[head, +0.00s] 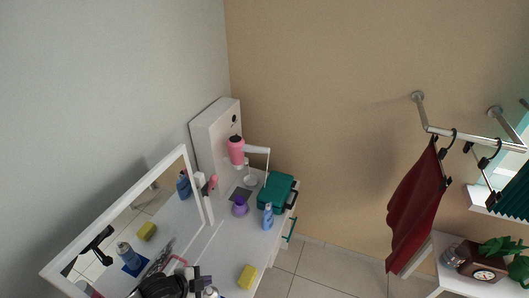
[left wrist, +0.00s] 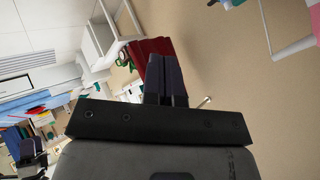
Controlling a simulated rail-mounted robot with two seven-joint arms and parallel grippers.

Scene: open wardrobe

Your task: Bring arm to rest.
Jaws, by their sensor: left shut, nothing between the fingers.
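My left gripper shows at the middle of the left wrist view (left wrist: 166,78), its two dark fingers together with nothing between them. In the head view, a dark part of my left arm (head: 168,286) is at the bottom edge, in front of the white table and mirror. Its fingertips are hard to make out there. My right gripper cannot be made out in either view.
The white table holds a yellow sponge (head: 247,276), a blue bottle (head: 268,216), a purple bottle (head: 240,207), a teal case (head: 275,193) and a pink-topped appliance (head: 236,151). A framed mirror (head: 113,217) stands at left. A red cloth (head: 413,212) hangs from a rail at right.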

